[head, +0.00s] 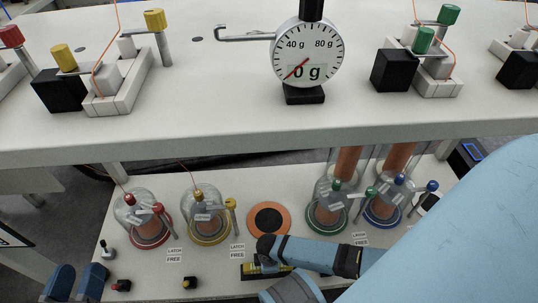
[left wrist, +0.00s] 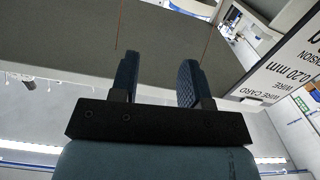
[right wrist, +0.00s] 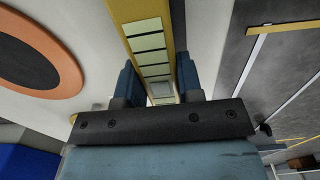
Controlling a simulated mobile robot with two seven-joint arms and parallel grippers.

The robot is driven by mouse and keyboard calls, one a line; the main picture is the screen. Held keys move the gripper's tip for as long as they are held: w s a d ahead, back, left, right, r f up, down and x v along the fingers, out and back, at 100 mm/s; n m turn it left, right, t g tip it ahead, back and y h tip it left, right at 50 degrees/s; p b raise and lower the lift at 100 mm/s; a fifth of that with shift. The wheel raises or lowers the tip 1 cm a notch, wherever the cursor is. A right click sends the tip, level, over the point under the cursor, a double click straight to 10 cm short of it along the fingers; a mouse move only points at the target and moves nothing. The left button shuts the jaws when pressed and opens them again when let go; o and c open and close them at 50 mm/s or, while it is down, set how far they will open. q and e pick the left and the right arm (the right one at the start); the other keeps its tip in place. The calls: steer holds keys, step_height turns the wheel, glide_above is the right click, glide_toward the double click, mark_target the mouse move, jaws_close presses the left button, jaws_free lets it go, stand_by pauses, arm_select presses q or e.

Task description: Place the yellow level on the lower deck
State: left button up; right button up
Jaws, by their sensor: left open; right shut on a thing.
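The yellow level (head: 249,269) is at the front of the white lower deck (head: 218,277), in front of the orange ring with a black centre. My right gripper (head: 267,262) is shut on it and covers part of it. In the right wrist view the level (right wrist: 150,45), a yellow bar with pale segments, runs between the two blue fingers (right wrist: 156,85). I cannot tell whether it touches the deck. My left gripper (head: 77,278) is open and empty at the lower left, by the deck's left edge. Its spread fingers also show in the left wrist view (left wrist: 160,80).
Bell jars with red (head: 147,222), yellow (head: 208,217), green (head: 328,204) and blue (head: 386,206) bases stand behind on the lower deck. The orange ring (head: 283,215) lies between them. The upper deck (head: 230,115) overhangs, carrying a gauge (head: 308,50). Small black-based parts (head: 189,283) sit front left.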

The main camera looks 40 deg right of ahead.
steer(key=shift+f, duration=0.9)
steer(key=shift+r, duration=0.1)
arm_select(q)
steer(key=shift+w+a+r+m, duration=0.1)
steer(key=shift+w+a+m, duration=0.05)
steer(key=shift+w+m, duration=0.15)
arm_select(e)
steer(key=shift+f, duration=0.25)
steer(key=o, duration=1)
steer(key=shift+r, duration=0.15)
